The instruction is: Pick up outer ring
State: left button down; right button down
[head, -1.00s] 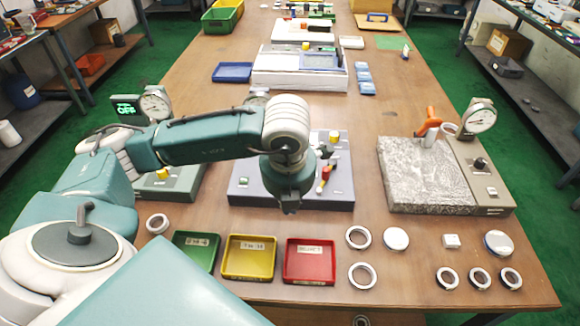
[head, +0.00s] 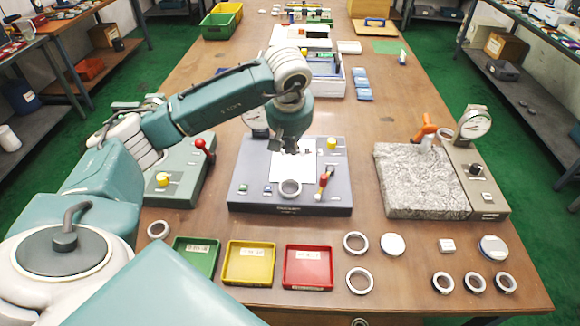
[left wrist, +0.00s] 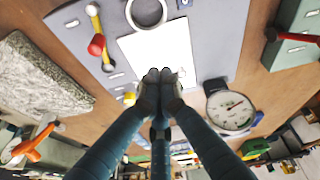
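A silver ring (head: 290,188) lies at the front edge of a white sheet (head: 287,165) on the grey-blue fixture. It also shows at the top of the left wrist view (left wrist: 147,12). My left gripper (head: 290,149) is over the fixture, behind the ring and apart from it. In the left wrist view its fingertips (left wrist: 160,75) are together with nothing visible between them. More rings lie on the table: one at left (head: 158,229), two right of the red tray (head: 355,242) (head: 359,281), several at right (head: 475,282). Which is the outer ring, I cannot tell. My right gripper is not in view.
Green (head: 196,270), yellow (head: 248,277) and red (head: 308,281) trays stand along the front. A granite plate (head: 420,182) with a dial gauge (head: 474,122) is at right. A green-grey fixture (head: 180,192) with a red-knobbed lever is at left. Bare table lies between fixture and granite.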

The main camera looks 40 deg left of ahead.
aim_at(290, 174)
pick_arm(q)
jog(key=w+a+f+m+p, duration=0.1)
jog(key=f, duration=0.2)
jog(key=w+f+m, duration=0.1)
jog(key=f, duration=0.2)
jog(key=w+a+f+m+p, duration=0.1)
jog(key=f, duration=0.2)
jog(key=shift+w+a+p, duration=0.3)
jog(key=shift+w+a, duration=0.05)
jog(key=shift+w, duration=0.05)
jog(key=s+d+p, duration=0.1)
jog(key=s+p, duration=0.1)
jog(key=s, duration=0.1)
jog(key=shift+d+r, duration=0.2)
jog(key=shift+d, duration=0.15)
jog(key=shift+s+d, duration=0.15)
jog(key=shift+s, duration=0.1)
jog(key=shift+f, duration=0.1)
